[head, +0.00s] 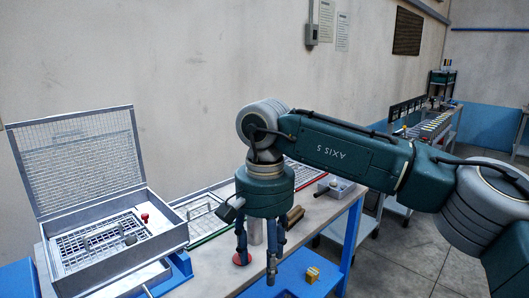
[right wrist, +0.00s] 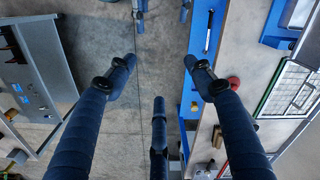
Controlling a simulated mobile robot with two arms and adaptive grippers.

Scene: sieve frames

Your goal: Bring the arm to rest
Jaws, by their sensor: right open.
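My right arm comes in from the right in the head view and bends down at its wrist. My right gripper (head: 258,262) points down over the front edge of the workbench (head: 222,275). It is open, with nothing between its fingers. In the right wrist view the spread fingers of the gripper (right wrist: 162,68) have bare floor and the bench edge behind them. A red disc (head: 241,259) lies on the bench just behind the fingers; it also shows in the right wrist view (right wrist: 233,83). My left gripper is not in view.
An open box (head: 125,268) with a raised mesh lid (head: 78,160) stands on the bench at left. A green-edged wire frame (head: 208,236) lies beside it. A yellow block (head: 312,274) sits on the blue lower shelf (head: 285,280). Open floor (head: 405,250) lies to the right.

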